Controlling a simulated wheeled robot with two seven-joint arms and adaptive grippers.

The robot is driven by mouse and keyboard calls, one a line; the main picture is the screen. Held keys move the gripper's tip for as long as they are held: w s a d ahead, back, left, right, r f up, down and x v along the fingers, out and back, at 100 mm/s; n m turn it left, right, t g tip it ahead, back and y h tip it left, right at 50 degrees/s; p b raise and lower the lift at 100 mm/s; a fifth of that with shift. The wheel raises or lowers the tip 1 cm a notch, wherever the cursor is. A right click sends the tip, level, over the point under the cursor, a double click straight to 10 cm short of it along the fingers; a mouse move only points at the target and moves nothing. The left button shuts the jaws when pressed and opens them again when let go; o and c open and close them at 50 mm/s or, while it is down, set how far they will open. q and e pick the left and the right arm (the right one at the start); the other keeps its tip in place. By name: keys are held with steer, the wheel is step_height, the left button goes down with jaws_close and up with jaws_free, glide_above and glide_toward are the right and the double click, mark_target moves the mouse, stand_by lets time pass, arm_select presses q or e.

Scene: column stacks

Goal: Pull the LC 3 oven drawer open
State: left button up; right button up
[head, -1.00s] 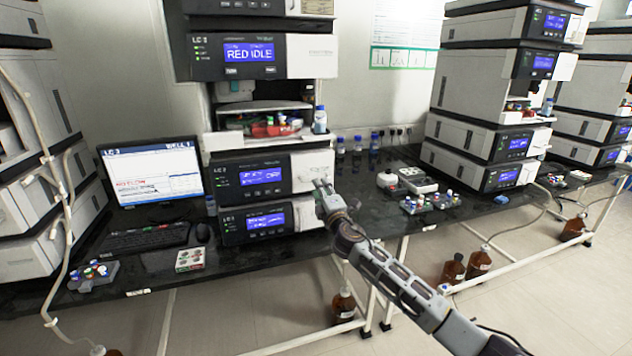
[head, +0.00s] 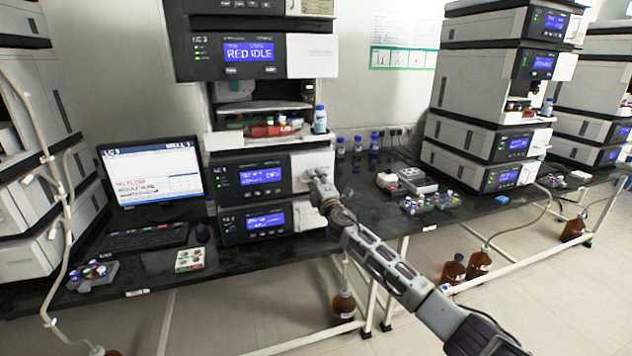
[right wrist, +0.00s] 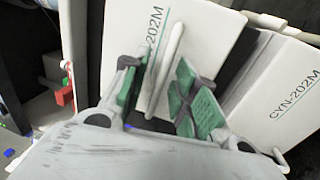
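The LC 3 stack has two lower units with blue screens and white front panels. The upper one's white panel (head: 312,160) is partly covered by my right gripper (head: 316,182). In the right wrist view this panel (right wrist: 200,45) bears a slim white bar handle (right wrist: 171,62) and lettering ending in "-202M". My right gripper (right wrist: 160,98) has its green-padded fingers apart, one on either side of the handle's near part. I see no clear contact with the handle. The panel looks closed. My left gripper is not in view.
The lower unit's white panel (right wrist: 285,90) sits close beside in the right wrist view. A tray of colored items and a blue-capped bottle (head: 320,120) stand above the units. A monitor (head: 152,172) is left; vial racks (head: 430,202) are right.

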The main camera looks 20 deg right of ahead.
jaws_close()
steer(key=shift+f, duration=0.1)
stand_by(0.3)
